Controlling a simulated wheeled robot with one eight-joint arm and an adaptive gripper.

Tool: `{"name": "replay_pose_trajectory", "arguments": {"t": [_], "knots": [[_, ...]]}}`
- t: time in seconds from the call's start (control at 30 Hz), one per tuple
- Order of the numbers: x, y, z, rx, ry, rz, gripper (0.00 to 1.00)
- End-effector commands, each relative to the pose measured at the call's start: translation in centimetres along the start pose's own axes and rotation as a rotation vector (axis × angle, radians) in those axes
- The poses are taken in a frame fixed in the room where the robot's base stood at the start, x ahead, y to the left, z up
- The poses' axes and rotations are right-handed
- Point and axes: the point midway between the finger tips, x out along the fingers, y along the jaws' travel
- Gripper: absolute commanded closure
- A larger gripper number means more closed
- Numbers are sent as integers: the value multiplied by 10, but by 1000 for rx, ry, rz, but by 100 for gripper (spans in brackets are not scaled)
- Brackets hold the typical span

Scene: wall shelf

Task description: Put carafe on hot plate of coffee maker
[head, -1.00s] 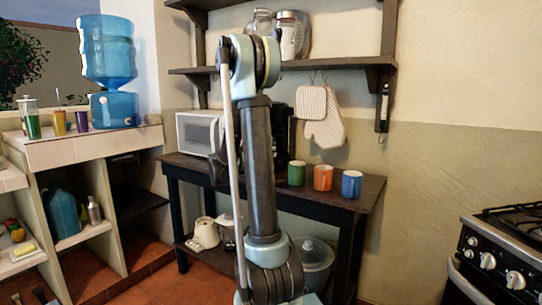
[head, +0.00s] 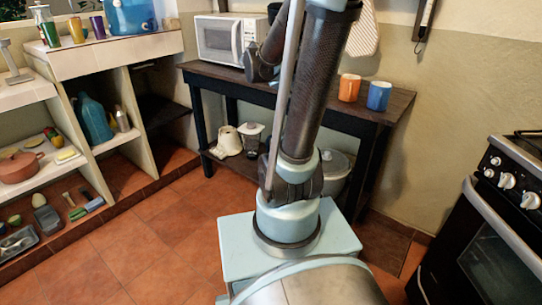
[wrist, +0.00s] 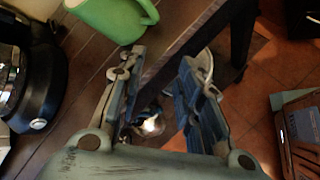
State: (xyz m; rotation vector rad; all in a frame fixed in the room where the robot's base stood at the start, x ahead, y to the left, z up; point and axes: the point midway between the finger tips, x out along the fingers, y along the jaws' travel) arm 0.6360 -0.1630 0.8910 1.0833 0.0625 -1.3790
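In the wrist view my gripper (wrist: 161,57) has its two fingers spread, with no object held between them. Beyond the fingers, a small shiny object (wrist: 150,124) shows low down, too dark to identify. The black coffee maker (wrist: 42,82) stands on the wooden table at the left edge of the wrist view, partly cut off; I cannot tell what its hot plate bears. In the head view my arm hides the coffee maker. A jar-like vessel with a grey top (head: 250,135) stands on the lower shelf; I cannot tell whether it is the carafe.
An orange mug (head: 349,88) and a blue mug (head: 379,96) stand on the table's right end. The stove (head: 490,225) is at right.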

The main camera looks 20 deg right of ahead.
Motion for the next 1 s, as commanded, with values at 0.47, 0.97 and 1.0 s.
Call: {"name": "replay_pose_trajectory", "arguments": {"t": [0.47,0.97,1.0], "knots": [[-45,-158,-24,630,280,-398,68],[-96,-263,-62,1081,368,-815,68],[-98,-265,-63,1091,369,-826,68]]}}
